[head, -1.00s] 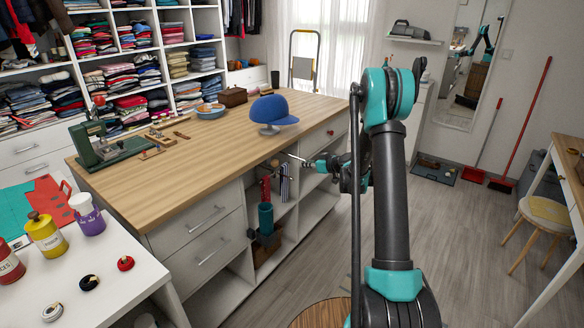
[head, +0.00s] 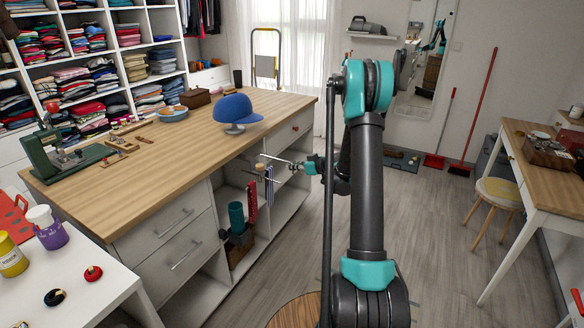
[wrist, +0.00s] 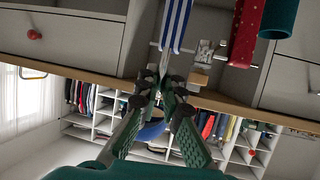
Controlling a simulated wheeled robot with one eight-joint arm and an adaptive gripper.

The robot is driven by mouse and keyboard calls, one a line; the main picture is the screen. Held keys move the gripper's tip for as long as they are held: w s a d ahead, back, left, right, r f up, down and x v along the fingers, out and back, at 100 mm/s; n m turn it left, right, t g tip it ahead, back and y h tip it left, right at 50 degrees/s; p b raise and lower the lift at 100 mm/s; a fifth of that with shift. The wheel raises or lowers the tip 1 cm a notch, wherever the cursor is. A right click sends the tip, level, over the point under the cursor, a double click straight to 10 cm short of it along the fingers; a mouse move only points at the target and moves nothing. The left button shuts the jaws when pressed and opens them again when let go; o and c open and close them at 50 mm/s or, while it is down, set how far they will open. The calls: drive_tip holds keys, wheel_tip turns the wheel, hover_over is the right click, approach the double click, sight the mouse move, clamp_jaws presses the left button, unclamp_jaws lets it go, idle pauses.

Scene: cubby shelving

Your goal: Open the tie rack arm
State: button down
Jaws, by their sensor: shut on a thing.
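The tie rack arm (head: 279,160) is a thin metal rod at the open cubby under the wooden counter. A red tie (head: 252,202) and a blue-and-white striped tie (head: 268,187) hang by it. In the wrist view the striped tie (wrist: 178,24) and the red tie (wrist: 246,32) are close ahead, with a metal bracket and small wooden block (wrist: 199,77) between them. My gripper (head: 300,166) is shut on the rack's metal rod at its outer end; in the wrist view its fingertips (wrist: 160,84) meet around the rod. The exact contact is partly hidden by the fingers.
A teal cylinder (head: 236,215) stands in the cubby left of the ties. Drawers (head: 170,232) flank the cubby. The counter (head: 180,140) above holds a blue cap (head: 238,109). The grey floor (head: 310,240) right of the counter is clear.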

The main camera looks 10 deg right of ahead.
drive_tip(key=c, duration=1.7)
unclamp_jaws()
drive_tip(key=v, duration=1.2)
drive_tip(key=s+a+m+g+h, duration=0.2)
drive_tip(key=s+a, duration=0.2)
drive_tip(key=s, duration=0.4)
drive_tip(key=s+a+m+g+h, duration=0.2)
drive_tip(key=s+a, duration=0.2)
drive_tip(key=s, duration=0.5)
drive_tip(key=s+d+f+m+g+h, duration=0.1)
drive_tip(key=s+m+h, duration=0.1)
drive_tip(key=s, duration=0.7)
drive_tip(key=s+d+f+m+g+h, duration=0.1)
drive_tip(key=s+f+m+h, duration=0.1)
drive_tip(key=s, duration=0.8)
drive_tip(key=shift+d+h, duration=0.3)
drive_tip(key=shift+h, duration=0.1)
